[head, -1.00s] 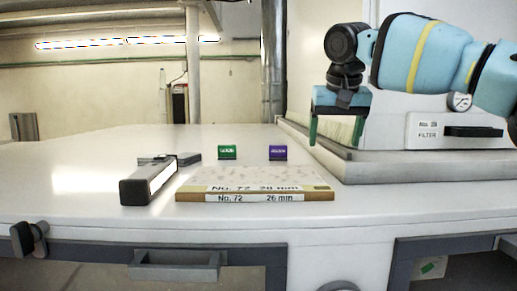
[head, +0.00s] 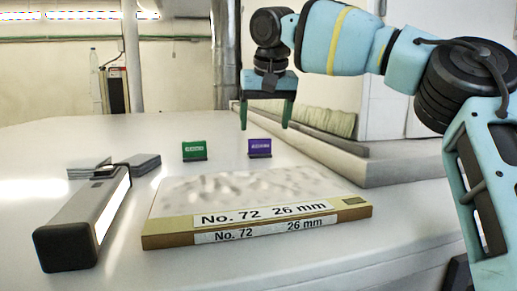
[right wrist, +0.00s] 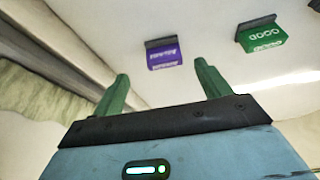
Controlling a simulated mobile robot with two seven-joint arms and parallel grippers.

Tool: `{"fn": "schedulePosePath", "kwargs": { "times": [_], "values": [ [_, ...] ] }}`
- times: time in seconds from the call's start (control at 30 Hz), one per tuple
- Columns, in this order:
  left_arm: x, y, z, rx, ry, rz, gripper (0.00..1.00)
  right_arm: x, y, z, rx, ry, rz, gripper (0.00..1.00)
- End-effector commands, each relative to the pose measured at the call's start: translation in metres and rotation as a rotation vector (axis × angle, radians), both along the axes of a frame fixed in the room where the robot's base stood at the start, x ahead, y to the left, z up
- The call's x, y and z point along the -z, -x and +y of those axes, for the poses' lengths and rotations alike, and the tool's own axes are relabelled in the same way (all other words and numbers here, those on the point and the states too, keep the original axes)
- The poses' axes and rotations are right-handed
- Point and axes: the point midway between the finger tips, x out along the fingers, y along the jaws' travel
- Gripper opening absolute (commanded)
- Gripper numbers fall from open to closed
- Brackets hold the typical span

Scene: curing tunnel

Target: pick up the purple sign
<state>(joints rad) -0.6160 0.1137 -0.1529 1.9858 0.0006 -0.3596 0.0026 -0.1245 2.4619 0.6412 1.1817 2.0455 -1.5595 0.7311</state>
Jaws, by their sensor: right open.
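The purple sign (head: 260,147) stands upright in a dark base on the white table, right of a similar green sign (head: 194,149). My right gripper (head: 266,126) is open and empty, with its green fingers pointing down; in the head view it appears just above the purple sign. In the right wrist view the purple sign (right wrist: 164,54) lies ahead of the two open fingertips (right wrist: 161,70), roughly between them and apart from them. The green sign (right wrist: 264,37) is to its right there. My left gripper is not in view.
A box-like slab labelled "No. 72 26 mm" (head: 255,212) lies in front of the signs. A grey device with a light strip (head: 83,222) is at its left. A raised ledge (head: 345,160) runs along the right side. The table behind the signs is clear.

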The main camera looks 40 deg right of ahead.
Motion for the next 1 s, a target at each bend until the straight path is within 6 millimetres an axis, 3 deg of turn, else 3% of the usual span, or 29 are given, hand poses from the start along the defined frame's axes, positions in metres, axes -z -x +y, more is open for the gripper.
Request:
{"fn": "schedulePosePath", "kwargs": {
  "times": [0.1,0.37,0.7,0.97,1.0],
  "values": [
    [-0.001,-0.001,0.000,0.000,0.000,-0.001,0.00,0.012,-0.004,-0.003,0.000,0.000,0.004,0.76],
    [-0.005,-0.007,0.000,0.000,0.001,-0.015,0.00,0.021,-0.010,-0.005,0.000,-0.001,0.003,0.76],
    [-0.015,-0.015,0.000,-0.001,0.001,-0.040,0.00,0.056,-0.028,-0.014,0.000,-0.001,0.001,0.76],
    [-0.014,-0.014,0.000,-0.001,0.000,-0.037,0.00,0.059,-0.029,-0.014,0.001,-0.001,0.001,0.76],
    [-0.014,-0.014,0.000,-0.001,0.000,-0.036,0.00,0.059,-0.029,-0.014,0.001,-0.001,0.001,0.72]
  ]
}}
